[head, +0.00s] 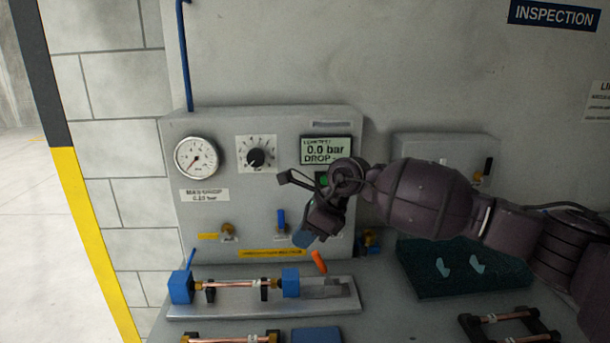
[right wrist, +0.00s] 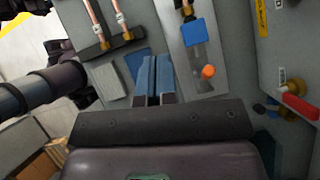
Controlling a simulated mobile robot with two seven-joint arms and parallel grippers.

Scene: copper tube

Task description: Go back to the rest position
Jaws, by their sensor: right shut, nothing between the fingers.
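My right arm comes in from the right in the head view. My right gripper (head: 303,238) hangs in front of the test panel, pointing down and left, above the clamp fixture. In the right wrist view its two blue fingers (right wrist: 153,80) lie side by side, shut, with nothing between them. A copper tube (head: 238,284) lies in the fixture (head: 190,311) between two blue end blocks, apart from the gripper. My left gripper is not in the head view.
The grey panel (head: 180,225) carries a gauge (head: 197,157), a knob (head: 256,157), a display (head: 326,150) reading 0.0 bar and several valves. An orange handle (head: 319,262) stands beside the fixture's right block. A dark green tray (head: 425,284) lies under my right forearm. More copper tubes (head: 235,339) sit at the front.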

